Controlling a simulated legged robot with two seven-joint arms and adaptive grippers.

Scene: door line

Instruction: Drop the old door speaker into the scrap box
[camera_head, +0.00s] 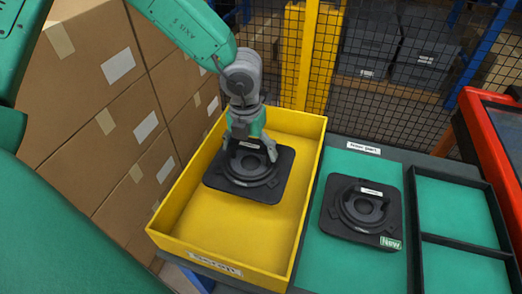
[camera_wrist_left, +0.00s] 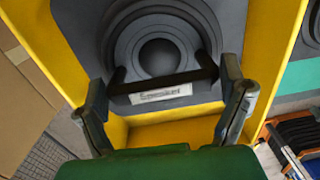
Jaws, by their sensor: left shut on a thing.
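The old door speaker (camera_head: 262,190), a black square plate with a round cone, is within the outline of the yellow scrap box (camera_head: 214,266). I cannot tell whether it touches the box floor. My left gripper (camera_head: 247,142) is shut on the speaker's handle bar, at its upper edge in the head view. In the left wrist view the fingers (camera_wrist_left: 166,98) sit at the two ends of the dark bar (camera_wrist_left: 165,82), with a white label below it. The speaker's cone (camera_wrist_left: 160,58) faces the camera there. My right gripper is not in view.
A similar speaker (camera_head: 362,212) tagged "New" lies on the green mat (camera_head: 345,163) right of the box. An empty black-edged tray (camera_head: 462,237) is further right. Cardboard boxes (camera_head: 105,110) are stacked left. A yellow post (camera_head: 306,60) and mesh fence stand behind.

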